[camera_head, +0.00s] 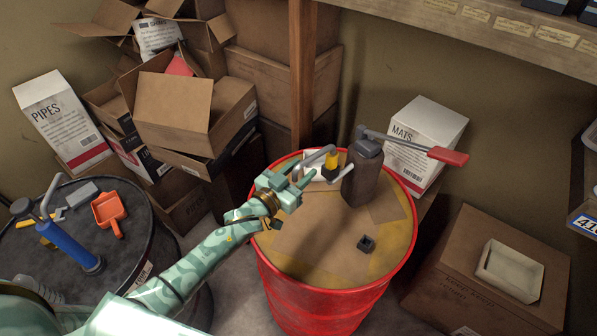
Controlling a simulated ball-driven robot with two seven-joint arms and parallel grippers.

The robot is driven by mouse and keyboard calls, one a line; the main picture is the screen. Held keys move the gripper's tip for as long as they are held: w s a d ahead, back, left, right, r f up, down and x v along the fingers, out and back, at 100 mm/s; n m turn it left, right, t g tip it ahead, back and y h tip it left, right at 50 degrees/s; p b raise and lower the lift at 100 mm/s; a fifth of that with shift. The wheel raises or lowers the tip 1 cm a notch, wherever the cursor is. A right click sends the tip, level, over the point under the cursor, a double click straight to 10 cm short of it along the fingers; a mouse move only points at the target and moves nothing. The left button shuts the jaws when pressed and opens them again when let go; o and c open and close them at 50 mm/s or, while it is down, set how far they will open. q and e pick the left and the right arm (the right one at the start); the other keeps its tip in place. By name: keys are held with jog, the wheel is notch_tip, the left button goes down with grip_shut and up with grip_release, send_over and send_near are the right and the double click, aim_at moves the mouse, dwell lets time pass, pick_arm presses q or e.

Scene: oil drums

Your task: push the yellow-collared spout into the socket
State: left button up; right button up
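The spout (319,156) is a grey bent tube with a yellow collar (333,159) and a black part below it. It is at the back of the red drum's top, left of a dark brown upright pump body (363,179). I cannot tell how far the collar is seated; the socket is not clearly visible. My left gripper (314,179) is beside the spout, on its near left side. Its pale fingers look spread apart, with nothing clearly held between them. A small dark square block (367,243) with a hollow lies nearer on the drum top. My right gripper is not in view.
The red drum (322,289) has cardboard on its top. The pump's lever with a red handle (447,156) reaches right. A black drum (135,262) at left carries a blue hand pump (70,243) and orange scoop (109,211). Boxes stand behind; a shelf overhangs upper right.

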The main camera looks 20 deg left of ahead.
pick_arm(q)
jog(key=b+v, duration=0.1)
jog(key=v, duration=1.5)
jog(key=shift+s, duration=0.15)
jog(key=s+a+f+g+y+b, duration=0.2)
jog(key=s+a+f, duration=0.1)
jog(key=f, duration=0.8)
jog(key=s+a+f+g+y+b, duration=0.2)
jog(key=s+a+f+g, duration=0.15)
jog(key=f, duration=0.65)
jog(key=s+a+f+g+y+b, duration=0.15)
jog(key=s+f, duration=0.25)
jog(key=f, duration=0.7)
jog(key=s+d+f+g+b, duration=0.2)
jog(key=s+f+g+b, duration=0.2)
jog(key=s+f+b, duration=0.3)
jog(key=s+d+f+g+y+b, duration=0.1)
jog(key=s+f+g+b, duration=0.3)
jog(key=s+f, duration=1.4)
notch_tip(320, 180, down, 4)
jog(key=d+b, duration=0.1)
jog(key=b, duration=0.2)
jog(key=shift+s+d+r+n+g, duration=0.2)
jog(key=shift+d+n+g, duration=0.05)
jog(key=shift+n+g, duration=0.15)
